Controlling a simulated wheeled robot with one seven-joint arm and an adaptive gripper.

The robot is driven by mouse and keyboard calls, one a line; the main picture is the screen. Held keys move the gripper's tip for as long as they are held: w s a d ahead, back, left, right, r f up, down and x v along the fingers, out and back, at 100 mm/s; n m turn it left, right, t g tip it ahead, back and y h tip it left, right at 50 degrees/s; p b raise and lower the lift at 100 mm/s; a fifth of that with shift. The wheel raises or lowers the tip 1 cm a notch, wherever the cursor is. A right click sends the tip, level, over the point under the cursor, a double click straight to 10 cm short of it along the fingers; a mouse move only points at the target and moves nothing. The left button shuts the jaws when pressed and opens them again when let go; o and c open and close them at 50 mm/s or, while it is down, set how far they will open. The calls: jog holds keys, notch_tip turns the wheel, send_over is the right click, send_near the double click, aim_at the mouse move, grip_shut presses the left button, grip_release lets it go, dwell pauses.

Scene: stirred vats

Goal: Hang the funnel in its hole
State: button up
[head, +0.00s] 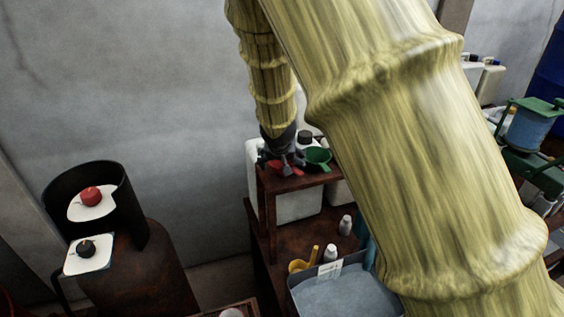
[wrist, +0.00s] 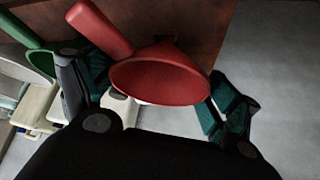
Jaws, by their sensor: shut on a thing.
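A red funnel (wrist: 160,80) lies between the fingers of my gripper (wrist: 158,92) in the wrist view, its wide mouth turned toward the camera. A thick red rod-like part (wrist: 100,28) runs up and left from it. In the head view, my gripper (head: 284,160) is at the rusty brown shelf (head: 300,180), with a little red of the funnel (head: 286,170) showing below the fingers. The gripper is shut on the funnel. I cannot make out the hole, nor whether the spout is in one.
A green funnel (head: 318,156) sits just right of my gripper on the shelf; it also shows in the wrist view (wrist: 38,62). White containers (head: 298,203) stand below. A grey-blue bin (head: 345,292) with a yellow scoop (head: 303,261) is lower down. The wall behind is bare.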

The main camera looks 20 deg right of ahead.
jog(key=shift+f+b, duration=0.3)
jog(key=shift+f, duration=0.1)
dwell(0.4)
jog(key=o, duration=0.8)
jog(key=shift+r, duration=0.1)
